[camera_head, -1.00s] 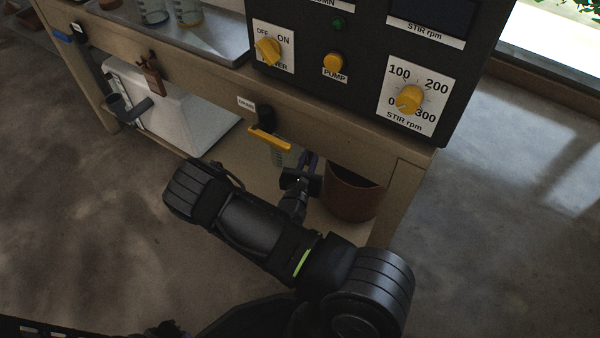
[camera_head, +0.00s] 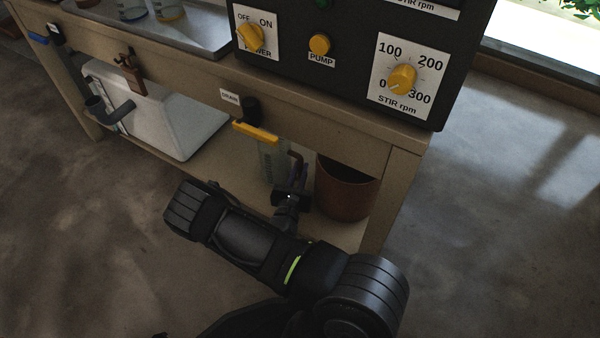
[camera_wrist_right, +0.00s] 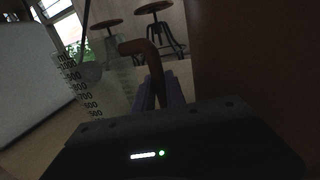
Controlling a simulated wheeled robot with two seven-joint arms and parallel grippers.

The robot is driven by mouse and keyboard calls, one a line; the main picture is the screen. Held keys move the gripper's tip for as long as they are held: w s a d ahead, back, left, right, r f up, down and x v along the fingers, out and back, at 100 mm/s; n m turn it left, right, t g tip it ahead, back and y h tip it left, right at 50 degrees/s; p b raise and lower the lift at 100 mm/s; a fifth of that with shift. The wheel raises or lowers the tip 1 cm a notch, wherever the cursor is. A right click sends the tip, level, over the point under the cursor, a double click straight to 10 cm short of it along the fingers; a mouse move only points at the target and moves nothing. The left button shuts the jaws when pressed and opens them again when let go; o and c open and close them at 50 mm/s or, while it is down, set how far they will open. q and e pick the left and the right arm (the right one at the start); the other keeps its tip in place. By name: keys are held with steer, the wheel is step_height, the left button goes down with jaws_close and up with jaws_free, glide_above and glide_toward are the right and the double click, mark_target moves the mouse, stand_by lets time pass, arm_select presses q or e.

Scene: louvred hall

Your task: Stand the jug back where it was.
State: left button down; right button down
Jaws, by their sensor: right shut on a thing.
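The jug (camera_head: 270,163) is clear with dark graduation marks and a brown handle. It looks upright below the yellow drain lever (camera_head: 256,132), over the lower shelf; I cannot tell whether its base touches the shelf. In the right wrist view the jug (camera_wrist_right: 88,88) shows at the left, with its brown handle (camera_wrist_right: 143,48) in front of the fingers. My right gripper (camera_head: 299,174) is shut on the jug's handle; its purple fingers (camera_wrist_right: 160,94) show in the wrist view. My forearm and gripper partly hide the jug's lower part. My left gripper is not in view.
A brown bucket (camera_head: 345,192) stands on the lower shelf just right of my right gripper. A white box (camera_head: 165,118) stands left. The bench edge (camera_head: 330,120) and control panel (camera_head: 345,60) are above. In the wrist view, stools (camera_wrist_right: 155,25) stand beyond.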

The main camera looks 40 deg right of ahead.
steer(key=c, duration=1.4)
jaws_free()
